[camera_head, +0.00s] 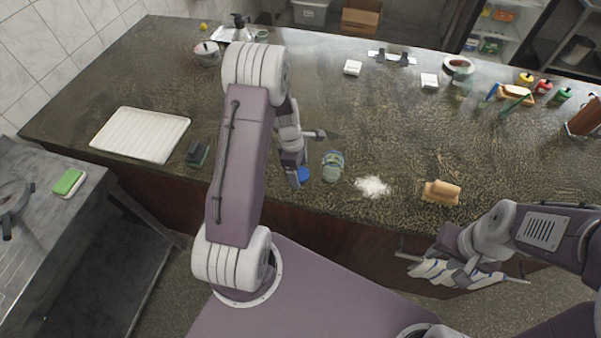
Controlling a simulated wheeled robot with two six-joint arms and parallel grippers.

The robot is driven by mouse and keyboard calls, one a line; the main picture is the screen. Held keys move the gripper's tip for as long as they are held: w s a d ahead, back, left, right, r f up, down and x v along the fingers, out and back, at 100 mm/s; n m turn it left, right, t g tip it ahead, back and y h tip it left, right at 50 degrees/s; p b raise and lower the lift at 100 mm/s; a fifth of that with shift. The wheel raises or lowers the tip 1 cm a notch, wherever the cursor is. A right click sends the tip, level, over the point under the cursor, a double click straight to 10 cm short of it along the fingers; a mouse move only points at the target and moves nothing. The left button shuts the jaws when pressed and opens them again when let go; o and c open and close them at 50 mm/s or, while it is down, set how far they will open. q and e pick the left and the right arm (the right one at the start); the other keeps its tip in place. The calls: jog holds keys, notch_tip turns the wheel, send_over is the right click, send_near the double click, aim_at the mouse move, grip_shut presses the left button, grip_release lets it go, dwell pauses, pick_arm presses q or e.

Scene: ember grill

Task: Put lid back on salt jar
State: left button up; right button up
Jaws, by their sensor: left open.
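The salt jar (333,167) is a small, greenish, clear-looking jar standing near the counter's front edge. A small blue round thing, which looks like the lid (304,174), is just left of the jar, at my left gripper's tip. My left gripper (297,178) is open and points down beside it, left of the jar; the arm hides part of that area. I cannot tell whether the gripper touches the lid. My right gripper (460,272) is in front of the counter at lower right, away from the jar; its finger gap is unclear.
A white salt pile (373,186) lies right of the jar, with a bread-like item (441,193) further right. A white tray (141,135) and a dark block (197,153) are at left. Bottles (544,86) stand at far right. The middle counter is mostly clear.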

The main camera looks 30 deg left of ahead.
aim_at(299, 173)
pick_arm(q)
jog(key=c, duration=1.4)
notch_tip(299, 173, up, 10)
